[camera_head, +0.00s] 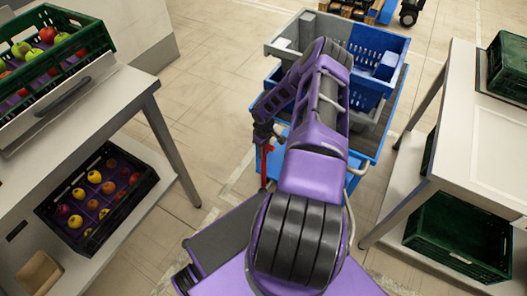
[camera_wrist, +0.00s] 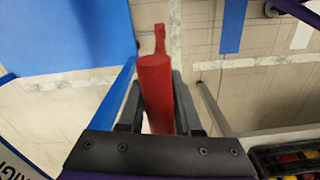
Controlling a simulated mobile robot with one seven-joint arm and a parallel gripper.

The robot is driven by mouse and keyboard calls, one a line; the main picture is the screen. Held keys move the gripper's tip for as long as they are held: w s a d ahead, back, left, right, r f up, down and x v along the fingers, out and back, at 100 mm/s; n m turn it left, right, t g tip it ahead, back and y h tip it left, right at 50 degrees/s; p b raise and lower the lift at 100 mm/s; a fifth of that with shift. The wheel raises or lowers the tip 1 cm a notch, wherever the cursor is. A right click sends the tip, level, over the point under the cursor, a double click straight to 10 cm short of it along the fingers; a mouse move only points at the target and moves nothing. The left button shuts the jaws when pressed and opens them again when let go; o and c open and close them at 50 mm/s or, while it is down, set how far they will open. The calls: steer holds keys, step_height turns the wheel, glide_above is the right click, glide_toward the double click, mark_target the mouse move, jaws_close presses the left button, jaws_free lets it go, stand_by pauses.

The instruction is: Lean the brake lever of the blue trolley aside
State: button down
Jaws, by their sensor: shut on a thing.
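The blue trolley (camera_head: 277,163) stands ahead of me, largely covered by my purple arm and by the crates on it. Its red brake lever (camera_head: 265,168) shows at the trolley's near left corner, below my gripper (camera_head: 263,134). In the wrist view the red lever (camera_wrist: 156,88) runs between the two dark fingers of my gripper (camera_wrist: 158,105), which are shut on it. The lever's thinner end points away from the gripper. The trolley's blue surface (camera_wrist: 65,35) lies to the left of it there. I cannot tell exactly how far the lever leans.
A grey crate (camera_head: 285,47) and a blue crate (camera_head: 392,44) ride on the trolley. A left table carries a green fruit crate (camera_head: 101,35), with a black fruit crate (camera_head: 139,197) on its lower shelf. A right table (camera_head: 480,130) holds green crates. Open floor (camera_head: 215,80) lies left of the trolley.

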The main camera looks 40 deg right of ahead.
steer(key=s+d+t+y, duration=0.1)
steer(key=s+d+t, duration=0.1)
steer(key=s, duration=0.5)
steer(key=shift+s+d+f, duration=0.4)
steer(key=shift+d+f, duration=0.05)
steer(key=shift+d, duration=0.15)
steer(key=c, duration=0.6)
jaws_free()
steer(key=shift+r, duration=0.1)
steer(key=s+r+p, duration=0.1)
steer(key=r, duration=0.4)
steer(key=s+d+r+p, duration=0.1)
steer(key=r, duration=0.5)
steer(key=s+r+p, duration=0.1)
steer(key=r, duration=0.5)
steer(key=shift+s+d, duration=0.1)
steer(key=shift+d, duration=0.1)
steer(key=shift+f, duration=0.1)
